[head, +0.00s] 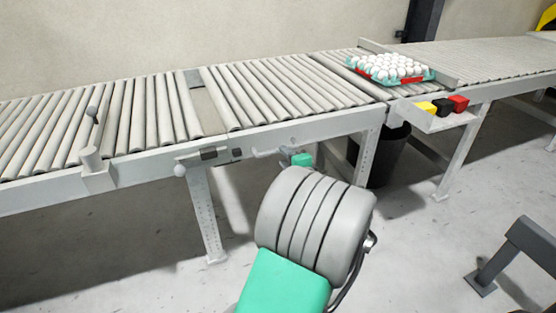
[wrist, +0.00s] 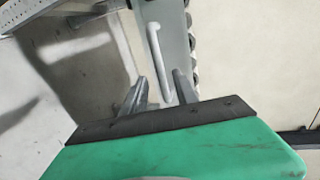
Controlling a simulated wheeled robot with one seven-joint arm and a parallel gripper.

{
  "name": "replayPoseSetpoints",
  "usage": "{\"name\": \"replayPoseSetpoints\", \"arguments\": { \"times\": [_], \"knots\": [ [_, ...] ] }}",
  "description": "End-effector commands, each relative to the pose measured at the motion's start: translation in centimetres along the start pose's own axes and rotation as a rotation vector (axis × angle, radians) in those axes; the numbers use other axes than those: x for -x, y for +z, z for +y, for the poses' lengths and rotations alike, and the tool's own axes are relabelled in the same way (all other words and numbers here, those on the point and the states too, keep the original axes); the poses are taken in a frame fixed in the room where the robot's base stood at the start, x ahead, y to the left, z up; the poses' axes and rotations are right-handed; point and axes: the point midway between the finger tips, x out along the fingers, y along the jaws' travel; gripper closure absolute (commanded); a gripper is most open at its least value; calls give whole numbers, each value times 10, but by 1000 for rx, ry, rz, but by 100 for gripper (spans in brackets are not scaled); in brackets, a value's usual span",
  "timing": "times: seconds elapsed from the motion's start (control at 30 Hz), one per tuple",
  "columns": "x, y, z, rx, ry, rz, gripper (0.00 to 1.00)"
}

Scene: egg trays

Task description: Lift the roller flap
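The roller conveyor section that appears to be the flap (head: 285,90) lies level with its neighbours, to the right of a narrow gap in the rollers. A pale bent handle (wrist: 156,55) runs along the conveyor's side in the wrist view. In the head view the handle (head: 270,153) is small and partly hidden by my gripper. My gripper (wrist: 160,92) is at the conveyor's front side. Its two grey fingers are apart, with the handle's end between or just beyond them. I cannot tell whether they touch it.
A teal tray (head: 402,81) of white eggs sits on the rollers at the right. A small shelf (head: 420,119) holds yellow, black and red blocks. A dark bin (head: 388,160) stands below. A lever (head: 92,118) rises at the left. The floor in front is mostly clear.

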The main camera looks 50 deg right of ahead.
Motion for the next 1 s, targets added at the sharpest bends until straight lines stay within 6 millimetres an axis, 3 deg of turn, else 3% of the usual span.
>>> {"name": "replayPoseSetpoints", "arguments": {
  "times": [0.1,0.3,0.6,1.0],
  "knots": [
    [-25,2,2,4,1,-6,65],
    [-56,2,1,4,3,-3,65],
    [-61,1,0,4,3,-1,65],
    [-61,1,0,5,3,-2,97]
  ]
}}
